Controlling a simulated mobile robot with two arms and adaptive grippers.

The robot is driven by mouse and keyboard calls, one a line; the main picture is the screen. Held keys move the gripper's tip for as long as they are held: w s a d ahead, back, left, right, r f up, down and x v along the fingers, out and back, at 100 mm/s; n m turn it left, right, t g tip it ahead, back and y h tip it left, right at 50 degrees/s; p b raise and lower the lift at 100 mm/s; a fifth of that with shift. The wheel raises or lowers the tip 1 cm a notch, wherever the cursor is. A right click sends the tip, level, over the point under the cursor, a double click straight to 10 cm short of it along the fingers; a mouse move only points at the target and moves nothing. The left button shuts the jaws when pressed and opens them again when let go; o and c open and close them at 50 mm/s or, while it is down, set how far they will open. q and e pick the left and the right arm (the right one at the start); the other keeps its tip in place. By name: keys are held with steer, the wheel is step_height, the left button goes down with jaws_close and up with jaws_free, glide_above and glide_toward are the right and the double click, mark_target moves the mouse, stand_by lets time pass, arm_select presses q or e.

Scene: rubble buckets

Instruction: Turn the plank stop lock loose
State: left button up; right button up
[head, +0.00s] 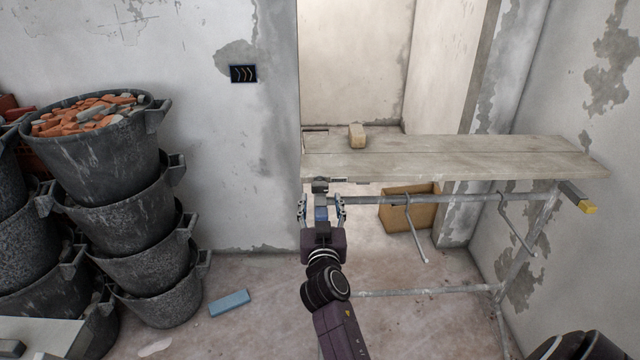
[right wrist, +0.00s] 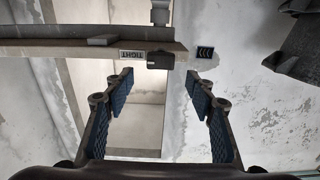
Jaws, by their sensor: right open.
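The plank stop lock looks like a small dark block (head: 320,185) at the left front end of the wooden plank (head: 450,158). In the right wrist view the dark block (right wrist: 160,60) sits at the plank's end, beside a label reading TIGHT (right wrist: 132,55). My right gripper (head: 322,206) is just in front of and below the block. Its fingers are open and empty. In the right wrist view the gap between the fingertips (right wrist: 160,82) lines up with the block, which looks clear of both fingers. My left gripper is not in view.
The plank rests on a metal trestle (head: 440,292) in front of a doorway. A small wooden block (head: 357,136) lies on it. Stacked dark buckets (head: 105,150), the top one full of rubble, stand at left. A blue brick (head: 229,302) lies on the floor.

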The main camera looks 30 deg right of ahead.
mark_target(320, 188)
steer(key=p+x, duration=0.1)
steer(key=x, duration=0.6)
steer(key=shift+w+d, duration=0.1)
steer(key=shift+w, duration=0.1)
steer(key=shift+c, duration=0.5)
steer(key=c, duration=1.1)
